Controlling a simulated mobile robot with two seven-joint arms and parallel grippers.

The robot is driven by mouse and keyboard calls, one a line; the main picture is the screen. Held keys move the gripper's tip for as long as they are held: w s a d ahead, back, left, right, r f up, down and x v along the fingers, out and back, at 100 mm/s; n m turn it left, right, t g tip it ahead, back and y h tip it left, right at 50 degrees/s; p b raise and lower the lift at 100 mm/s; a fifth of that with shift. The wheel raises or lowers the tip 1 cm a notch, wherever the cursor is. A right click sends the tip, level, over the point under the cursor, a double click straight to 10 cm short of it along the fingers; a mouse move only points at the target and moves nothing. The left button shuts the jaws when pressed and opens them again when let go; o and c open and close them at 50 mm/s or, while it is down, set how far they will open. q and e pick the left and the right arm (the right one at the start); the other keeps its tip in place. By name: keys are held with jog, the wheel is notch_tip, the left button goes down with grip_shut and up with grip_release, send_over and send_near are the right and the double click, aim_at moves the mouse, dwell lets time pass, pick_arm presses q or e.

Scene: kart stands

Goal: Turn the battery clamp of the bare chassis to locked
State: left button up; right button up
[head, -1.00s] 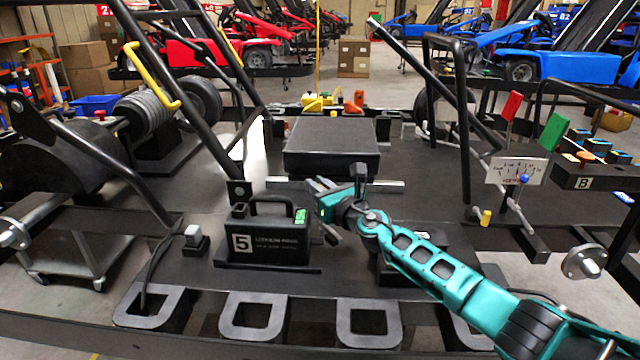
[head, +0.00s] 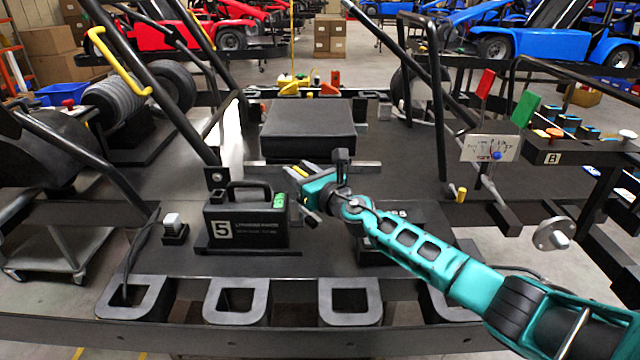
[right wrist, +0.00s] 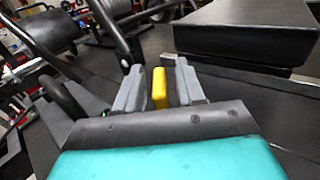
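The bare chassis (head: 400,150) is a wide black deck with tubes in the head view. A black battery (head: 245,228) marked 5, with a carry handle and a green indicator, stands upright at its front left. My right gripper (head: 303,172) is just right of and above the battery. A yellow bar (right wrist: 159,88) stands between its two grey fingers in the right wrist view. It may be the clamp's lever; where it is fixed is hidden. I cannot tell whether the fingers press on it. My left gripper is not in view.
A large black box (head: 308,131) sits on the deck behind my gripper. A white-topped switch (head: 173,225) is left of the battery. Slanted tubes (head: 165,95) rise at the left. A gauge plate (head: 490,148) with red and green flags stands at the right.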

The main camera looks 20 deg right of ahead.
jog(key=p+v, duration=0.1)
jog(key=v, duration=1)
jog(key=shift+s, duration=0.2)
jog(key=shift+r, duration=0.1)
jog(key=shift+c, duration=0.2)
